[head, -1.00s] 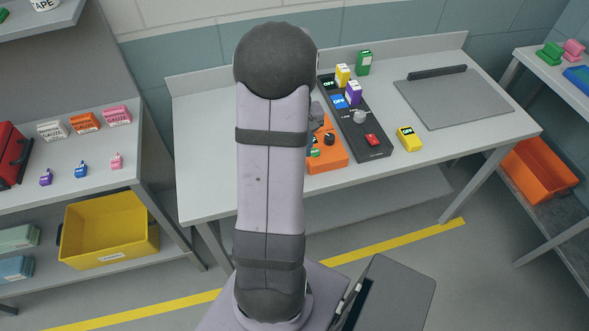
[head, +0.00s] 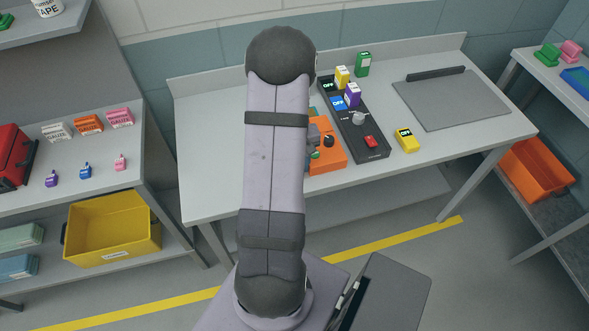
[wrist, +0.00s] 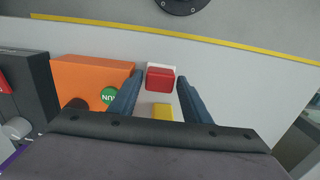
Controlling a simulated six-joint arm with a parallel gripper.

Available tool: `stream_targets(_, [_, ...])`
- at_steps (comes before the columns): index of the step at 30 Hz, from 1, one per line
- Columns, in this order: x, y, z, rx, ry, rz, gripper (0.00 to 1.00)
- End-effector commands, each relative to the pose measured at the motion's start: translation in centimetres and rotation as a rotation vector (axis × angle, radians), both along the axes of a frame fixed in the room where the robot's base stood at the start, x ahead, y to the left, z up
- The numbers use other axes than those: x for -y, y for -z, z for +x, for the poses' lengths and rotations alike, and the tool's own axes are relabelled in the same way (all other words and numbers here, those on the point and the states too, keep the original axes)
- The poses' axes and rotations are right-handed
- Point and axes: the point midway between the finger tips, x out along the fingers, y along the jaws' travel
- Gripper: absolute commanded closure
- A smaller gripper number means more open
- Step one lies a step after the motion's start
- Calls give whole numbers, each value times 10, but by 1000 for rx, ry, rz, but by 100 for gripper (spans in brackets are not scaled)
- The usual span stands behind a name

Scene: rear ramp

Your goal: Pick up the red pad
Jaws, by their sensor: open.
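The red pad (wrist: 160,77) is a small red block on a white base, on the light grey bench top (wrist: 225,80) in the wrist view. My gripper (wrist: 159,84) is open, with one dark blue finger on each side of the pad near the tips. I cannot tell whether the fingers touch it. A yellow block (wrist: 162,111) shows between the fingers, nearer my palm. In the head view my arm hides the pad and my gripper.
An orange box (wrist: 85,80) with a green button stands beside my left finger; it also shows in the head view (head: 327,158). Beyond it is a black panel (head: 358,130) with a knob and red button. A yellow block (head: 406,140) and grey mat (head: 450,100) lie farther right.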

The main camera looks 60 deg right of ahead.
Motion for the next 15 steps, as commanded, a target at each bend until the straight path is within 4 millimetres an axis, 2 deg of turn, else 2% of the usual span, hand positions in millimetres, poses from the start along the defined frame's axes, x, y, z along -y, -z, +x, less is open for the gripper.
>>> stream_targets(5, [0,10,0,1,0,-1,56])
stream_targets(12, [0,11,0,1,0,-2,56])
stream_targets(13, [0,11,0,1,0,-2,59])
stream_targets(15, [0,11,0,1,0,-2,75])
